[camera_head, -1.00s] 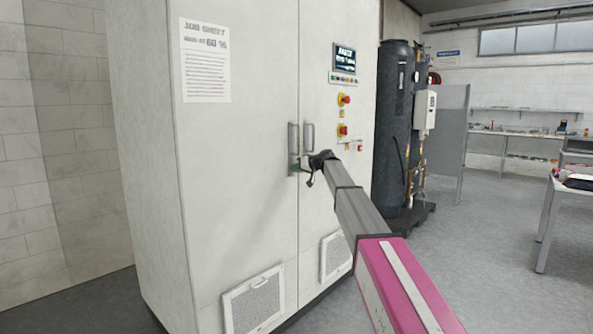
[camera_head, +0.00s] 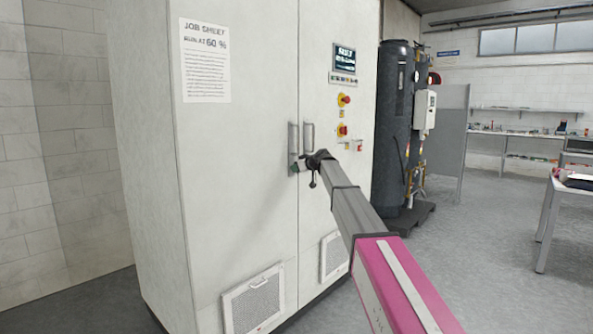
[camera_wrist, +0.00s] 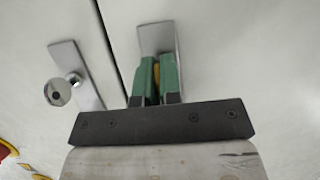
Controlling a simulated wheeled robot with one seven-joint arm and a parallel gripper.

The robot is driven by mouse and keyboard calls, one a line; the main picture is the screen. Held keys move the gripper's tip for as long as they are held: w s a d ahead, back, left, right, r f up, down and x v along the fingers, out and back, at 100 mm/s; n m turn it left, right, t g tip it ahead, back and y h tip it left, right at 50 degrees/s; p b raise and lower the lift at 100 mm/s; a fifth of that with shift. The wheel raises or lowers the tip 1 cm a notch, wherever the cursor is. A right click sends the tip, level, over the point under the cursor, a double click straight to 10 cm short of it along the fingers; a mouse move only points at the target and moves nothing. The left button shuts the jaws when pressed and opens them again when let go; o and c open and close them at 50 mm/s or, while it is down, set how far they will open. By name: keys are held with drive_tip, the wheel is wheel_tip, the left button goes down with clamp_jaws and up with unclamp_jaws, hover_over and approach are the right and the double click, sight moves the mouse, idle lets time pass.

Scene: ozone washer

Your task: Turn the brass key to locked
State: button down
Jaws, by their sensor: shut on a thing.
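The brass key (camera_wrist: 156,73) shows as a thin yellow-brown strip between the green fingers of my gripper (camera_wrist: 155,62) in the wrist view. The fingers are shut on it, in front of a grey metal lock plate (camera_wrist: 155,36) on a cabinet door. Most of the key and any keyhole are hidden by the fingers, so I cannot tell its turn angle. In the head view my gripper (camera_head: 295,167) is at the white cabinet (camera_head: 235,170), low at the door handles, near the seam between the two doors.
A second metal plate (camera_wrist: 80,80) with a round knob is beside the gripper, across the door seam. Red-and-yellow buttons (camera_head: 344,130) and a display (camera_head: 344,60) are on the right door. A dark tank (camera_head: 394,125) stands to the right. Open floor lies further right.

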drive_tip(key=c, duration=1.3)
unclamp_jaws()
drive_tip(key=shift+s+d, duration=0.1)
drive_tip(key=v, duration=1)
drive_tip(key=shift+r, duration=0.2)
drive_tip(key=shift+s+d, duration=0.15)
